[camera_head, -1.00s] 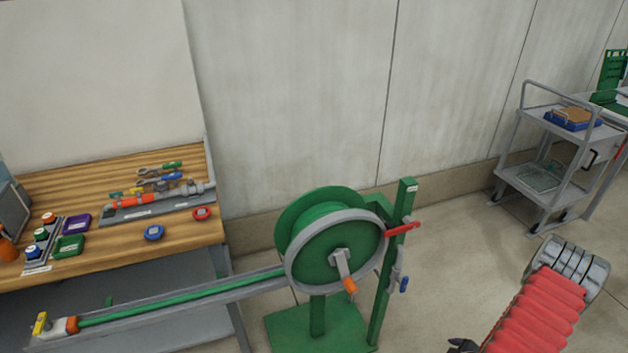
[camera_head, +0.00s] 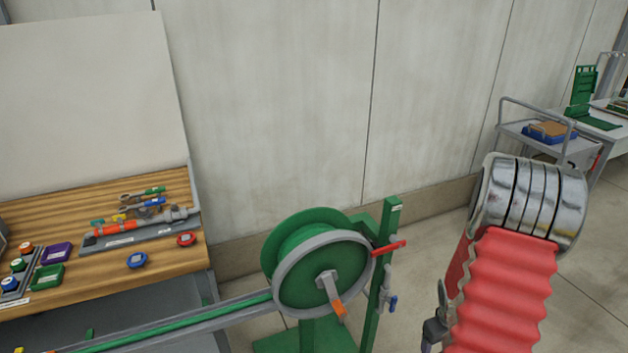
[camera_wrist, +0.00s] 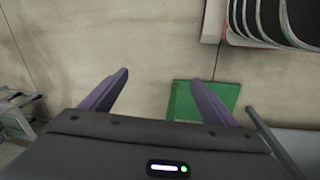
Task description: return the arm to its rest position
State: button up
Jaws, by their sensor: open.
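My arm, in a ribbed red sleeve with a silver ringed joint, rises at the right of the head view. My gripper (camera_head: 438,318) shows there only as a small dark part beside the sleeve, partly hidden by it. In the wrist view my gripper (camera_wrist: 158,77) is open, its two purple-grey fingers spread with nothing between them. Beyond the fingers lie pale floor and the green base plate (camera_wrist: 222,95) of the hose reel. The green hose reel (camera_head: 322,270) stands left of my arm in the head view, apart from it.
A wooden bench (camera_head: 60,208) with tools, coloured boxes and a pipe piece stands at the left. A red lever (camera_head: 390,247) sticks out from the reel post. A grey cart (camera_head: 510,130) stands behind my arm at the right. Floor between reel and cart is clear.

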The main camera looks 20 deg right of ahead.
jog(key=a+r+n+t+y, duration=0.1)
jog(key=a+r+t, duration=0.4)
jog(key=a+r, duration=3.1)
jog(key=shift+s+a+r+y, duration=0.25)
jog(key=shift+s+a+y, duration=0.1)
jog(key=shift+a+y, duration=0.2)
jog(key=shift+c, duration=0.3)
